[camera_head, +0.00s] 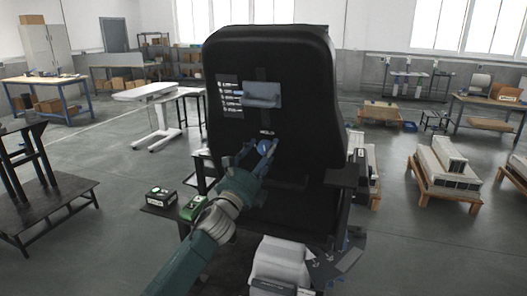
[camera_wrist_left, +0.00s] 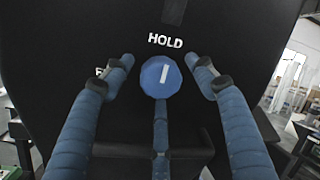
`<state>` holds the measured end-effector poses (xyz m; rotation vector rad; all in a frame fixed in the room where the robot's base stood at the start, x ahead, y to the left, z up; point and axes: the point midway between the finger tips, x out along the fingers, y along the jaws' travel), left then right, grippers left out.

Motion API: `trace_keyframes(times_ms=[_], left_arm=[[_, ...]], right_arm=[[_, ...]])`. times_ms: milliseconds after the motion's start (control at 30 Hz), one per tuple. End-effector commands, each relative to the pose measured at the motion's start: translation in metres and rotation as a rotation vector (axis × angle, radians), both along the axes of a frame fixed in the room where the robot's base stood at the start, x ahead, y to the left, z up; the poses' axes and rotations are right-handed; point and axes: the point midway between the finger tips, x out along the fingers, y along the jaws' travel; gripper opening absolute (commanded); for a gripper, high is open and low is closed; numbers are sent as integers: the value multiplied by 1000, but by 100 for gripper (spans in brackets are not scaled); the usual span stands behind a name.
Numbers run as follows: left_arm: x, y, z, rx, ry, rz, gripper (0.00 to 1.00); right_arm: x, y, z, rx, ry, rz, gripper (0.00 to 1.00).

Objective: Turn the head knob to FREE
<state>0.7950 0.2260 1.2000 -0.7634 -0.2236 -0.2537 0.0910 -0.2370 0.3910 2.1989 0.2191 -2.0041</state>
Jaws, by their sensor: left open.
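The head knob (camera_head: 264,147) is a round blue knob on the black back of a tall seat-like panel (camera_head: 290,80). In the left wrist view the knob (camera_wrist_left: 161,77) has a white pointer line, nearly upright and leaning slightly right, toward the white word HOLD (camera_wrist_left: 165,41) above it. A label starting with F (camera_wrist_left: 99,71) at its left is mostly hidden by a finger. My left gripper (camera_head: 258,152) is open, with fingers either side of the knob, apart from it; it also shows in the left wrist view (camera_wrist_left: 162,66). My right gripper is not seen.
A card with pictograms (camera_head: 229,97) and a grey-blue block (camera_head: 262,95) are on the panel above the knob. A small black box (camera_head: 161,197) lies left of my arm. Workbenches and pallets stand farther back, with open floor between.

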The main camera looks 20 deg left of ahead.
Motion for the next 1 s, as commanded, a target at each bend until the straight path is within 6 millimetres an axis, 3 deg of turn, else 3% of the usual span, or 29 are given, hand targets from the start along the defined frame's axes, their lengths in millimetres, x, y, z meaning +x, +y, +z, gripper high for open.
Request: trace_keyframes(times_ms=[200, 400, 433, 767, 1000], left_arm=[[0, 0, 0, 0, 0, 0, 55], [0, 0, 0, 0, 0, 0, 15], [0, 0, 0, 0, 0, 0, 12], [0, 0, -2, -37, 2, -12, 12], [0, 0, -4, -169, 7, -52, 12]], right_arm=[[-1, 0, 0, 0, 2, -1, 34], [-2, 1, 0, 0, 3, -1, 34], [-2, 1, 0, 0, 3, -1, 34], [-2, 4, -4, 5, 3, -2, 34], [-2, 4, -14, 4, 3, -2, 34]])
